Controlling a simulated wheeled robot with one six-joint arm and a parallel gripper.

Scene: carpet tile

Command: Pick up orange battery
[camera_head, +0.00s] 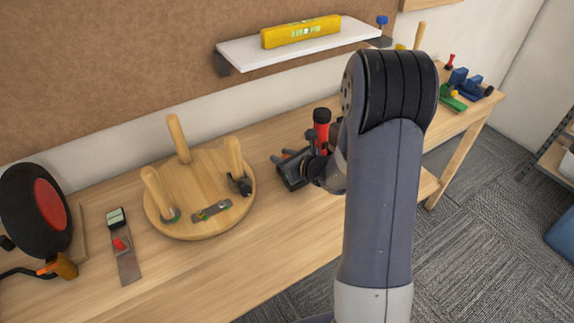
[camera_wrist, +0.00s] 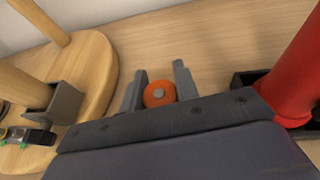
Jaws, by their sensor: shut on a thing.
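The orange battery (camera_wrist: 158,94) shows end-on in the wrist view, a round orange face with a grey centre. It sits between the two grey fingers of my gripper (camera_wrist: 157,76), which is shut on it. Wood surface shows beyond the fingertips; I cannot tell whether the battery touches it. In the head view my gripper (camera_head: 288,168) is low over the workbench, between the round wooden piece and a red-topped tool.
The upturned round stool (camera_head: 185,222) with wooden legs lies left of my gripper; it also shows in the wrist view (camera_wrist: 98,70). A red cylinder (camera_wrist: 300,65) stands close at right. A shelf with a yellow level (camera_head: 301,32) hangs above. The bench front (camera_head: 215,285) is clear.

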